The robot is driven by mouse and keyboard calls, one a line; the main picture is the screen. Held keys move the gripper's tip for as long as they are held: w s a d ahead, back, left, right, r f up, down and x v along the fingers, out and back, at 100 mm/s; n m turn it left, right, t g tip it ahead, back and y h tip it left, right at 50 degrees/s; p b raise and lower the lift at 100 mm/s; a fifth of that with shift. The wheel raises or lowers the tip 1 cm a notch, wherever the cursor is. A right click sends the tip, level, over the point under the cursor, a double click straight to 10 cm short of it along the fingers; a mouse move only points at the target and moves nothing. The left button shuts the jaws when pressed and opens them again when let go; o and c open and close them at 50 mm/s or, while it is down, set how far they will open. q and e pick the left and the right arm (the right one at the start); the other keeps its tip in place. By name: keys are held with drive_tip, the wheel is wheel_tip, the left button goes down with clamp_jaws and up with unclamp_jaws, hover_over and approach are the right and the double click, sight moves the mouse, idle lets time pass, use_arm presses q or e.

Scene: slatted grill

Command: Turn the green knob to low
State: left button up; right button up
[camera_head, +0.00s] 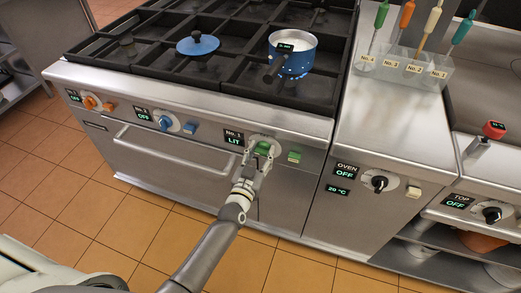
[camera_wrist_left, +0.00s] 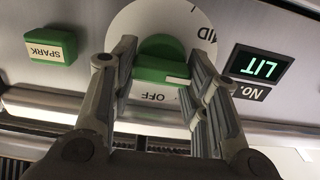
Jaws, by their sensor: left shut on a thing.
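The green knob (camera_head: 263,149) is on the front panel of the stove, on a round white dial. My left gripper (camera_head: 257,158) reaches it from below and is shut on it. In the left wrist view the green knob (camera_wrist_left: 158,62) sits between the two fingers of my left gripper (camera_wrist_left: 163,66). That view shows the panel upside down, with OFF and MID readable on the dial; the rest of the dial lettering is hidden or cut off. The display (camera_head: 234,138) beside the knob reads LIT. My right gripper is not in view.
A green SPARK button (camera_head: 294,157) is right of the knob. A blue pot (camera_head: 292,53) and a blue lid (camera_head: 198,43) are on the grates. Orange and blue knobs (camera_head: 165,122) are farther left. The oven handle (camera_head: 175,140) juts out left of my gripper.

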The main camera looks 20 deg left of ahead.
use_arm(q)
drive_tip(key=shift+m+p, duration=0.3)
drive_tip(key=shift+m, duration=0.4)
drive_tip(key=o, duration=1)
drive_tip(key=s, duration=1.2)
drive_tip(key=shift+a, duration=0.15)
